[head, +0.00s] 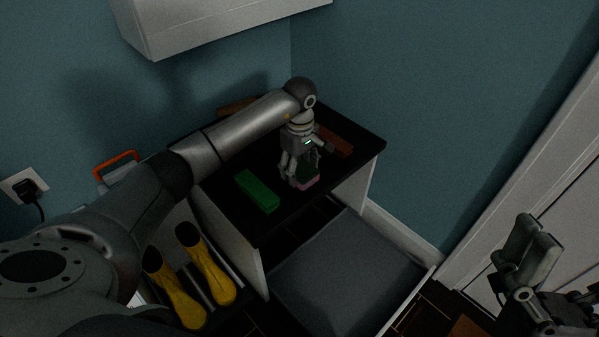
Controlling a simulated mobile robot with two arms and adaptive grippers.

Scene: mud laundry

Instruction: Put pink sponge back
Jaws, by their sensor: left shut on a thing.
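The pink sponge (309,185) is in the head view, with a pink lower part and what looks like a dark green upper part. My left gripper (305,172) reaches down over the black countertop (233,215) and is shut on the sponge. The fingers hide part of it. The sponge is low over the counter near its front edge; I cannot tell whether it touches. My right gripper (526,262) is at the lower right, away from the counter, and its finger opening is unclear.
A green block (257,191) lies on the counter left of the sponge. A reddish-brown item (336,142) lies behind the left gripper. Yellow boots (206,264) stand below at left. A grey padded surface (347,272) is below the counter. A white wall cabinet (225,22) hangs above.

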